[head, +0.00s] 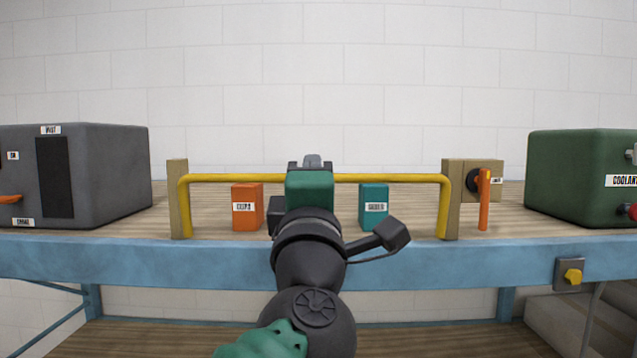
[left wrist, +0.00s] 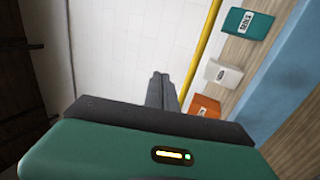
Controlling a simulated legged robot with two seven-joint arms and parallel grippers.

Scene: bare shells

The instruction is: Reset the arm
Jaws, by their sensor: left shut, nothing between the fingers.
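My left arm comes up from the bottom middle of the head view. Its left gripper (head: 312,160) has a green body and dark fingers, pointing away from me at about the height of the yellow rail (head: 400,178). The fingers also show in the left wrist view (left wrist: 160,88), pressed together with nothing between them. There the yellow rail (left wrist: 203,48) runs just to the right of them; whether they touch it I cannot tell. My right gripper is not in view.
An orange box (head: 247,208) and a teal box (head: 374,207) stand behind the rail; a white box (left wrist: 223,73) between them shows only in the wrist view. Wooden posts (head: 178,200) hold the rail. A grey machine (head: 110,180) and a green one (head: 575,175) flank the blue-edged bench (head: 130,262).

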